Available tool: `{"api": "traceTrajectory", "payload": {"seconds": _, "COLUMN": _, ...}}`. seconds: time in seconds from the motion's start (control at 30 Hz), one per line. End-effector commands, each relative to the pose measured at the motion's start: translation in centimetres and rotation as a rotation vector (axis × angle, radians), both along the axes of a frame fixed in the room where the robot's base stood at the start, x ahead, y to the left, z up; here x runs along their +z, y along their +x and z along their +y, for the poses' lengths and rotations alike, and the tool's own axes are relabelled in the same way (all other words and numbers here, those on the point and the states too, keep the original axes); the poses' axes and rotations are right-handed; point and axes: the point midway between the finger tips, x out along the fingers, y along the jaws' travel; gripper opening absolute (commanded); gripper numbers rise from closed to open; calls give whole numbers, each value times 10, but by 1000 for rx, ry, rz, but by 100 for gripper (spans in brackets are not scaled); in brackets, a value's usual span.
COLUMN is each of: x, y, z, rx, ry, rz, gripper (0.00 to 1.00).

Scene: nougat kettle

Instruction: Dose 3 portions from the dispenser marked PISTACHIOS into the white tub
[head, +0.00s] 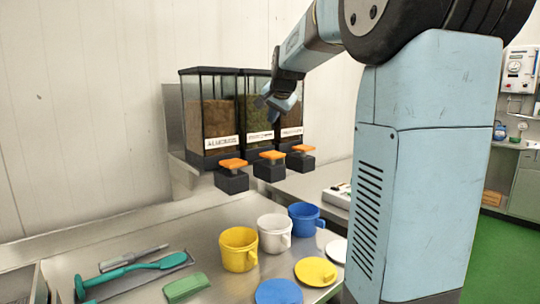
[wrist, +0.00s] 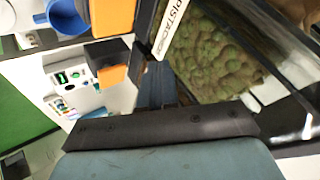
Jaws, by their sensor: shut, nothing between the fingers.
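The dispenser marked PISTACHIOS holds green-brown nuts behind clear walls, and its label (wrist: 171,27) reads in the wrist view. In the head view it is the middle dispenser (head: 258,115) of three, with an orange-topped black block (head: 270,157) at its front. The white tub (head: 274,236) stands upright and open on the steel table, between a yellow and a blue tub, away from the dispenser. My gripper (head: 266,98) is shut and empty, in front of the upper part of the dispensers. In the wrist view its fingers (wrist: 157,75) lie close to the dispenser's front; contact cannot be told.
Neighbouring dispensers (head: 216,115) stand either side. The yellow tub (head: 238,252) and blue tub (head: 303,221) flank the white one. Yellow (head: 315,271), blue (head: 278,292) and white lids (head: 338,250) lie in front.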

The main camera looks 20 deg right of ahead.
Motion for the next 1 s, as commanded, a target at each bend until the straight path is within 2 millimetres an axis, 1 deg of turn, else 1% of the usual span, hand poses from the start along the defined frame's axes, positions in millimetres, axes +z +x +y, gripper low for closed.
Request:
{"api": "traceTrajectory", "payload": {"seconds": 0.03, "x": 1, "y": 5, "z": -4, "rx": -9, "ry": 6, "rz": -4, "gripper": 0}}
{"api": "traceTrajectory", "payload": {"seconds": 0.13, "x": 2, "y": 10, "z": -7, "rx": -20, "ry": 14, "rz": -11, "gripper": 0}}
{"api": "traceTrajectory", "payload": {"seconds": 0.57, "x": 0, "y": 11, "z": -7, "rx": -22, "ry": 16, "rz": -12, "gripper": 0}}
{"api": "traceTrajectory", "payload": {"seconds": 0.77, "x": -14, "y": 11, "z": -7, "rx": -22, "ry": 15, "rz": -11, "gripper": 0}}
{"api": "traceTrajectory", "payload": {"seconds": 1.0, "x": -42, "y": 11, "z": -7, "rx": -21, "ry": 16, "rz": -10, "gripper": 0}}
